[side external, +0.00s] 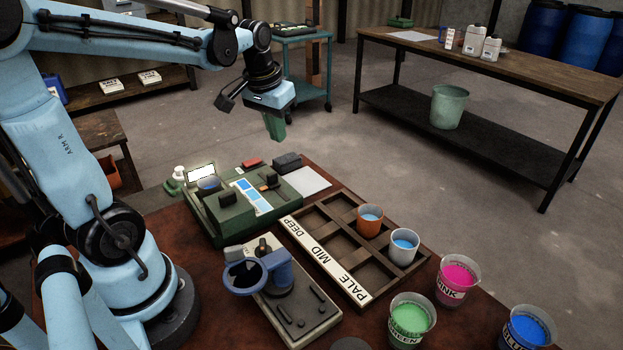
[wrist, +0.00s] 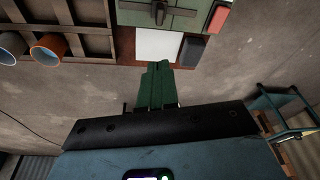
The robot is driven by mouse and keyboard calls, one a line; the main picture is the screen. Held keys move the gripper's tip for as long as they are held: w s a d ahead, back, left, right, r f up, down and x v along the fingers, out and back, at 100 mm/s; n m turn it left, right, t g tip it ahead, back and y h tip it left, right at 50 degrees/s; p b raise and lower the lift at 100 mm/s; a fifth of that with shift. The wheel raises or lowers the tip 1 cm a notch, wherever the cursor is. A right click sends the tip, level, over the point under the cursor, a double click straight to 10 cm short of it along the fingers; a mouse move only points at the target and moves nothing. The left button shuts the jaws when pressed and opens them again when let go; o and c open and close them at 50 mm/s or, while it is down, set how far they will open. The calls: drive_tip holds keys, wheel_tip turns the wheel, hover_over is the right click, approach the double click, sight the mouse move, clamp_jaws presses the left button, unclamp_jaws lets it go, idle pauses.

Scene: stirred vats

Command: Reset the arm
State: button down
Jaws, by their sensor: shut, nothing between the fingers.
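My gripper (side external: 274,127) hangs in the air above and behind the back edge of the workbench, its green fingers pointing down. The fingers are shut together with nothing between them. In the wrist view the shut gripper (wrist: 157,68) appears over the white sheet (wrist: 160,44) at the bench edge. My arm is blue and raised, reaching from the left over the bench. The gripper is apart from everything on the bench.
A wooden rack (side external: 328,288) marked DEEP, MID, PALE holds an orange cup (side external: 369,226) and a white cup (side external: 402,252). A green device (side external: 222,215), a grey stand (side external: 300,318), and pink (side external: 457,282), green (side external: 407,322) and blue (side external: 526,330) vats share the bench. Air around my gripper is clear.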

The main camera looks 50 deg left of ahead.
drive_tip(key=s+d+f+m+t+h, duration=0.1)
drive_tip(key=s+d+m+t, duration=0.2)
drive_tip(key=d, duration=1)
drive_tip(key=shift+s+d+f+m+t, duration=0.15)
drive_tip(key=shift+s+d+m+t, duration=0.15)
drive_tip(key=shift+s+t, duration=0.55)
drive_tip(key=a+r+g, duration=0.2)
drive_tip(key=a+g, duration=0.1)
drive_tip(key=a, duration=0.8)
drive_tip(key=a+r+g, duration=0.3)
drive_tip(key=a+g, duration=0.1)
drive_tip(key=a, duration=0.8)
drive_tip(key=shift+w+a+r, duration=0.15)
drive_tip(key=shift+w+r, duration=0.15)
drive_tip(key=shift+w, duration=0.15)
drive_tip(key=shift+f, duration=0.1)
wheel_tip(320, 180, down, 14)
drive_tip(key=shift+r, duration=0.25)
drive_tip(key=shift+f, duration=0.15)
